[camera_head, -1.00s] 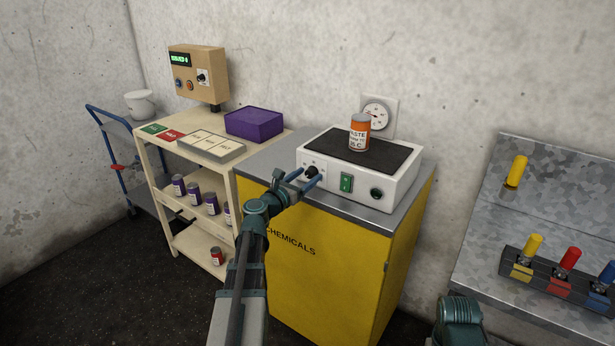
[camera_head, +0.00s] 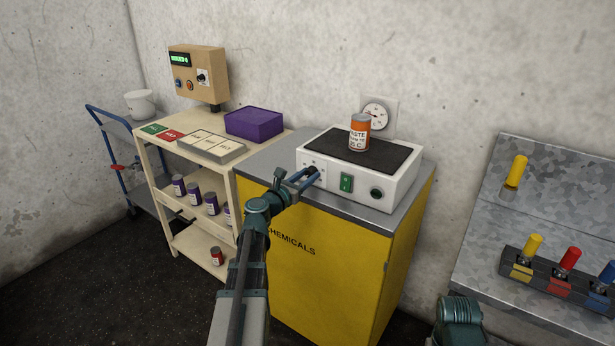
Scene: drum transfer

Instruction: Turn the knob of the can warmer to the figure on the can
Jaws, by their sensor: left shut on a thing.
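The can warmer (camera_head: 400,188) is a white box with a dark top plate, standing on the grey top of a yellow cabinet. An orange can (camera_head: 359,124) with a white label stands upright on its plate; the label's last line seems to read "35 C", though the print is small. The black knob (camera_head: 311,171) is at the left of the warmer's front face. The knob's setting is too small to read.
A green switch (camera_head: 347,183) and a dark round fitting (camera_head: 376,194) sit right of the knob. A round gauge (camera_head: 375,115) is on the wall behind. A cream shelf unit (camera_head: 178,123) with a purple box (camera_head: 254,123) stands left.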

